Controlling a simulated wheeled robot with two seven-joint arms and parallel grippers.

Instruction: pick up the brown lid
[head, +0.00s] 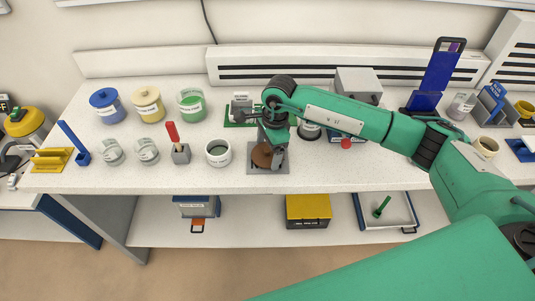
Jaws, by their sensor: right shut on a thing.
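The brown lid (262,156) is a round brown piece at a grey square plate (281,167) in the middle of the white counter. My right gripper (266,142) points down over it and is shut on it. The gripper and wrist cover part of the lid, so whether the lid still touches what is below it cannot be told. My left gripper is not in view.
A white open jar (217,153) stands just left of the plate. Lidded jars (147,104), clear glasses (112,153) and a red-handled tool (173,137) stand further left. A grey box (358,83) is behind my right arm. The counter's front strip is clear.

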